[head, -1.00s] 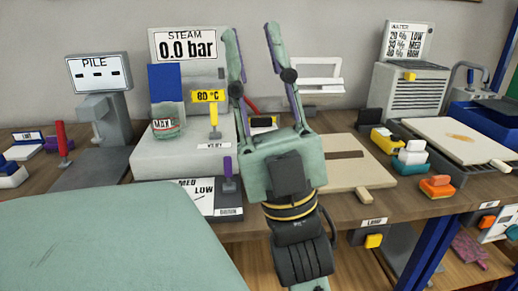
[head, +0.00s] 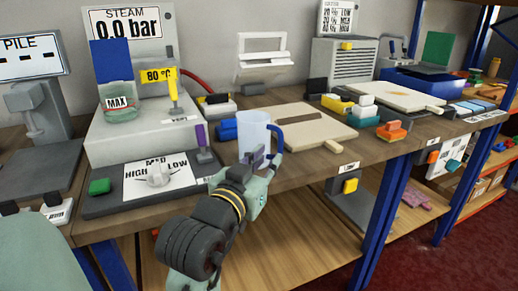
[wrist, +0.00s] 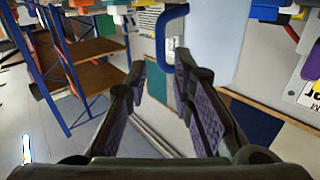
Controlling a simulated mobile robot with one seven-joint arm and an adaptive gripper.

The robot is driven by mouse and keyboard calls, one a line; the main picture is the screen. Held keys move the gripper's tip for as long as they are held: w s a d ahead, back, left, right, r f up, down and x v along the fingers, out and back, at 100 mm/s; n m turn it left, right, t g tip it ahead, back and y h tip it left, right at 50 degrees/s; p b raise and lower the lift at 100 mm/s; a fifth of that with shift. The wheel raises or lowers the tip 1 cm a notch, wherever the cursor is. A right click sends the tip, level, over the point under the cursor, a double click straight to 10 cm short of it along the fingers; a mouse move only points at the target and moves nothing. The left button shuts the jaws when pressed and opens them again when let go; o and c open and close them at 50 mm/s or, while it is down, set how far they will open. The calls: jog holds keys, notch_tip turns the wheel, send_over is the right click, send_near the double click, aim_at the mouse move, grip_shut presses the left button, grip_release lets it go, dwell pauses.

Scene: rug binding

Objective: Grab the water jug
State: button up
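The water jug (head: 253,136) is a pale translucent jug with a blue handle on its right side. It stands upright near the front of the bench in the head view. In the wrist view the jug (wrist: 215,40) fills the upper middle, with its blue handle (wrist: 163,38) at its left. My gripper (head: 258,158) is at the jug's lower front, close to the handle, and partly covers the jug's base. In the wrist view my gripper (wrist: 160,68) is open, its two purple-padded fingers apart with nothing between them. The handle lies just beyond the fingertips; I cannot tell whether they touch.
The steam machine (head: 128,75) and its dial panel (head: 150,178) stand left of the jug. A blue object (head: 228,130) is close to the jug's left. A beige board (head: 320,137) and an orange-topped block (head: 391,131) are to the right.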

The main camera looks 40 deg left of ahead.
aim_at(279, 145)
jog(key=x, duration=0.4)
jog(key=shift+r, duration=0.1)
jog(key=x, duration=0.1)
jog(key=p+x, duration=0.1)
jog(key=x, duration=0.3)
jog(key=shift+f+p, duration=0.3)
jog(key=shift+p, duration=0.1)
jog(key=shift+s, duration=0.1)
jog(key=shift+c, duration=0.2)
grip_shut()
jog(key=shift+r, duration=0.1)
